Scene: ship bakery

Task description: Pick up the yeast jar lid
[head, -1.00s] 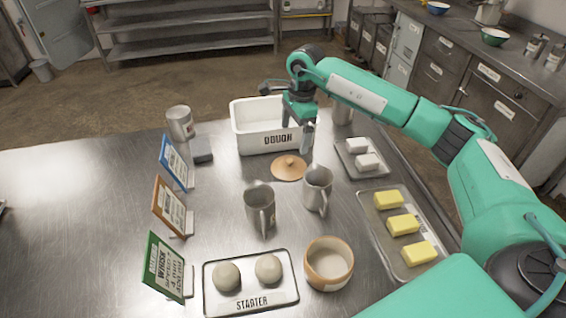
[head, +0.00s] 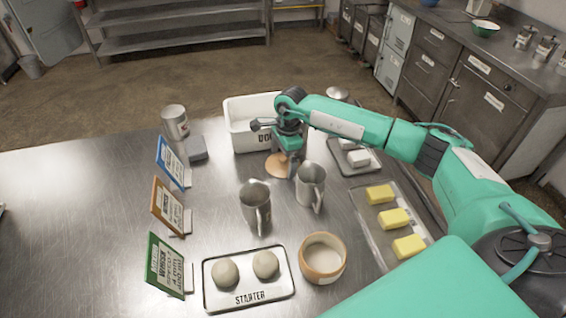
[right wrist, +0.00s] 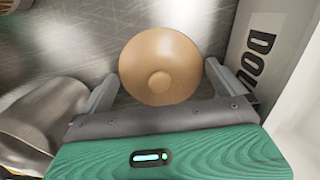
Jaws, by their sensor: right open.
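The yeast jar lid, a round tan disc with a small knob, lies on the steel table in front of the white dough bin; it is partly hidden by my gripper in the head view (head: 274,166) and shows fully in the right wrist view (right wrist: 160,62). My right gripper (right wrist: 160,82) is open and empty, pointing down over the lid, with one finger on either side of it. I cannot tell whether the fingers touch it. An open tan jar (head: 322,277) with pale contents stands near the front of the table. My left gripper is not in view.
The dough bin (head: 238,125) stands right behind the lid. Two metal jugs (head: 255,205) (head: 310,185) stand just in front. Trays with butter (head: 394,219) and white blocks (head: 358,158) are to the right. Cards stand left, and a starter tray (head: 250,297) lies in front.

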